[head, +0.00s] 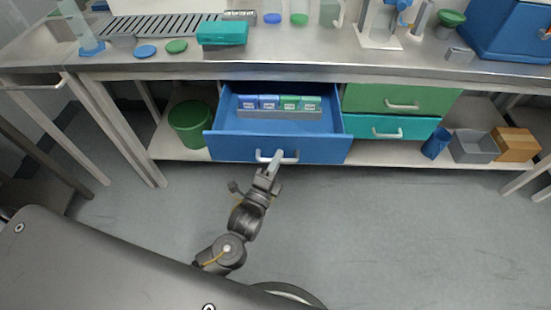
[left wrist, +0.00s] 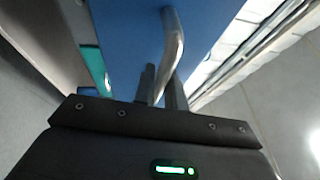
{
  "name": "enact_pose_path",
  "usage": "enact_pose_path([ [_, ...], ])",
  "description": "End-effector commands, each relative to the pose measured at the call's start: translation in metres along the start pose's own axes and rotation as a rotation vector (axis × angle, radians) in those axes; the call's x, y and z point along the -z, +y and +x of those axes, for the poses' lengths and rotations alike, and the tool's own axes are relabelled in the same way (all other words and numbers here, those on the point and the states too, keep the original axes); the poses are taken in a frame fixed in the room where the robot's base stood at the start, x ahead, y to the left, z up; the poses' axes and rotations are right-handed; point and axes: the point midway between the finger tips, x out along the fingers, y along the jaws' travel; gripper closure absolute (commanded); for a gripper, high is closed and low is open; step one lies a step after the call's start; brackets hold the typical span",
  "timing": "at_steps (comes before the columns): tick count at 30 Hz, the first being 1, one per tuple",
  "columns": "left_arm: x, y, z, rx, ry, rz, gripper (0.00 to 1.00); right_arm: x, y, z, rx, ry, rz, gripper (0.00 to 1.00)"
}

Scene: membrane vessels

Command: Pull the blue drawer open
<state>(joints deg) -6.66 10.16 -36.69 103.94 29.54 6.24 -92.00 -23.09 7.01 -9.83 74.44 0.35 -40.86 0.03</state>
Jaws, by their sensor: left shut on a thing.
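The blue drawer (head: 230,147) is pulled out from under the bench in the head view, and its inside shows. A grey rack with blue and green labelled boxes (head: 280,103) lies at its back. My left gripper (head: 273,163) is at the drawer's pale bar handle (head: 290,157) and shut on it. In the left wrist view the handle (left wrist: 173,50) runs down between the two dark fingers (left wrist: 162,88), with the blue drawer front (left wrist: 125,45) behind. My right gripper is in neither view.
A green drawer (head: 385,98) and a teal drawer (head: 365,126) are shut to the right. A green bin (head: 192,122) stands on the lower shelf at left. The floor in front is clear.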

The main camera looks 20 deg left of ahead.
Motion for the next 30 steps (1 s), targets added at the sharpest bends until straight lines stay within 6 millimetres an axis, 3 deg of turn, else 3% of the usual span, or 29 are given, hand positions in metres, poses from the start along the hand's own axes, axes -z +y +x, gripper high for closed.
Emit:
enact_pose_path([
  [3,0.0,0.0,-0.001,-0.001,0.001,0.0,0.79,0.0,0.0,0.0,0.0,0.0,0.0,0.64],
  [14,0.0,0.001,-0.009,-0.004,0.001,0.0,0.79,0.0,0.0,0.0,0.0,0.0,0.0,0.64],
  [24,0.0,0.001,-0.073,-0.004,0.001,0.0,0.79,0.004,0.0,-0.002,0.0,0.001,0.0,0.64],
  [30,0.0,0.001,-0.101,-0.003,0.001,0.0,0.79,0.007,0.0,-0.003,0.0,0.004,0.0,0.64],
])
